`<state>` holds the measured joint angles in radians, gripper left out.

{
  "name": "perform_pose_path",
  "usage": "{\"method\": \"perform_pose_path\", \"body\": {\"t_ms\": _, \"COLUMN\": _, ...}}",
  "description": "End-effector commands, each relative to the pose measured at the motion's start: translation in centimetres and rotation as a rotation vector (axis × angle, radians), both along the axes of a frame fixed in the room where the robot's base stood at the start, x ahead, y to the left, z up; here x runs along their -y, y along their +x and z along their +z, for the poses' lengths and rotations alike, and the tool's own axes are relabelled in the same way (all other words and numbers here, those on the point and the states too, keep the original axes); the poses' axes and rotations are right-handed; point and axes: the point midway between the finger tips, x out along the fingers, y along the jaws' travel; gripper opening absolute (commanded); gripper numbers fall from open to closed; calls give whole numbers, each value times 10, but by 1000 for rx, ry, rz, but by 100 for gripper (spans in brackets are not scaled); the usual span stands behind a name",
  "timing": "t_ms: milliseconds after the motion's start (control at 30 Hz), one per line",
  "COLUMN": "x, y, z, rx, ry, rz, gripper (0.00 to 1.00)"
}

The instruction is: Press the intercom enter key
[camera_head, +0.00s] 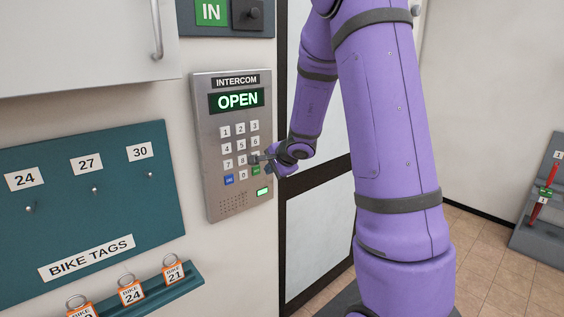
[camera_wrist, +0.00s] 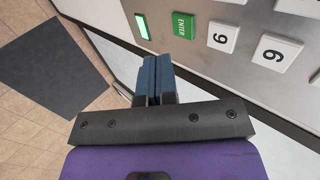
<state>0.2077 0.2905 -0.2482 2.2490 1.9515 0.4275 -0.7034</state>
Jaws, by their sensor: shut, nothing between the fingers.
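The grey intercom panel (camera_head: 205,150) is mounted on the wall left of my arm in the head view. Its display (camera_head: 237,100) reads OPEN in green. The green enter key (camera_head: 256,170) is at the lower right of the keypad, partly hidden by my gripper (camera_head: 259,159). In the wrist view the enter key (camera_wrist: 183,25) shows its label, just beyond and slightly right of my gripper's tips (camera_wrist: 157,60). The blue fingers are shut together and empty. I cannot tell whether they touch the panel. A small green light (camera_wrist: 142,27) is lit beside the key.
Number keys (camera_wrist: 222,37) lie beside the enter key. A teal bike tags board (camera_head: 90,205) and a shelf with orange tags (camera_head: 132,291) are at left. A white cabinet (camera_head: 80,45) hangs above. A dark-framed door (camera_head: 318,235) stands right of the intercom.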

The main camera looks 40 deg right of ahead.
Motion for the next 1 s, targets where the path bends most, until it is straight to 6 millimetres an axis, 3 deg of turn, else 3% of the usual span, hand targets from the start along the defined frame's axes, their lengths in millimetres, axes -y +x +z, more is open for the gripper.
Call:
{"method": "perform_pose_path", "body": {"t_ms": 433, "x": 2, "y": -43, "z": 39, "rx": -1, "ry": -1, "rz": -1, "gripper": 0}}
{"method": "perform_pose_path", "body": {"t_ms": 1000, "x": 2, "y": -49, "z": 44, "rx": -2, "ry": -1, "rz": -2, "gripper": 0}}
